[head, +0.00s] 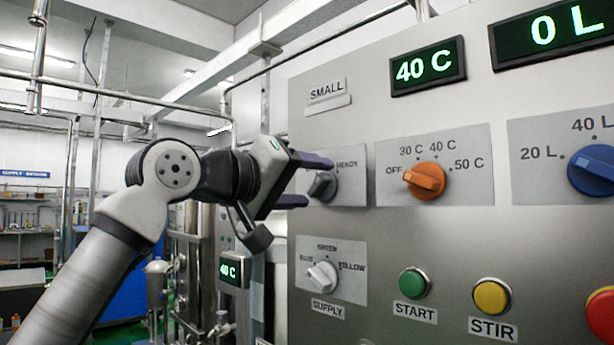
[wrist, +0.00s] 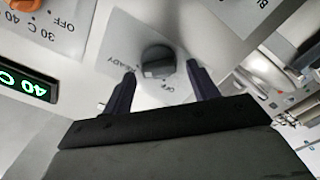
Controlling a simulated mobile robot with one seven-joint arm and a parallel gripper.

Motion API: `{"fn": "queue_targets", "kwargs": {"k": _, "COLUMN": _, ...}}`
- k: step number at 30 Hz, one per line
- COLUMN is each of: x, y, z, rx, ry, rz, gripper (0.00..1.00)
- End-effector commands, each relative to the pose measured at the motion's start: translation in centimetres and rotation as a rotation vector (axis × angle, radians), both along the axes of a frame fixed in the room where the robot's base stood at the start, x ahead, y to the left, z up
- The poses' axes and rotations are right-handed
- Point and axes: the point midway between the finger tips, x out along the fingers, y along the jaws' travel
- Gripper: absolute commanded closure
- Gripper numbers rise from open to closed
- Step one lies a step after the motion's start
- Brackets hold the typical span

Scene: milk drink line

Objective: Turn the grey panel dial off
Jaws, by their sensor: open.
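The grey dial (head: 322,186) is a round knob on a pale label plate at the left of the steel panel. It also shows in the wrist view (wrist: 157,62), with the words READY and OFF printed beside it. In the head view its grip slants toward the READY side; its exact setting is hard to tell. My gripper (head: 319,183) is open and faces the panel from the left. In the wrist view its two dark fingers (wrist: 161,69) stand on either side of the dial, with gaps visible. In the head view the fingers partly cover the label plate.
An orange dial (head: 425,181) and a blue dial (head: 593,171) sit to the right. A white supply dial (head: 322,276) is below, with green (head: 415,283), yellow (head: 492,296) and red (head: 604,315) buttons beside it. A display (head: 427,68) above reads 40 C.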

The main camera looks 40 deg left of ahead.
Motion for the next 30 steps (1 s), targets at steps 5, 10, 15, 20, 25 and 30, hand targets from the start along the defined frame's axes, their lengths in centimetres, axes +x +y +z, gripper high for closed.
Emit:
{"fn": "queue_targets", "kwargs": {"k": 5, "x": 0.51, "y": -0.05, "z": -0.03, "rx": 0.0, "ry": 0.0, "rz": 0.0, "gripper": 0.41}}
{"fn": "queue_targets", "kwargs": {"k": 10, "x": 0.49, "y": -0.05, "z": -0.04, "rx": 0.0, "ry": 0.0, "rz": 0.0, "gripper": 0.41}}
{"fn": "queue_targets", "kwargs": {"k": 15, "x": 0.47, "y": -0.04, "z": -0.04, "rx": 0.0, "ry": 0.0, "rz": 0.0, "gripper": 0.62}}
{"fn": "queue_targets", "kwargs": {"k": 20, "x": 0.46, "y": -0.04, "z": -0.04, "rx": 0.0, "ry": 0.0, "rz": 0.0, "gripper": 0.83}}
{"fn": "queue_targets", "kwargs": {"k": 25, "x": 0.46, "y": -0.04, "z": -0.03, "rx": -0.003, "ry": 0.0, "rz": 0.0, "gripper": 0.86}}
{"fn": "queue_targets", "kwargs": {"k": 30, "x": 0.46, "y": -0.03, "z": -0.02, "rx": -0.03, "ry": 0.002, "rz": -0.001, "gripper": 0.86}}
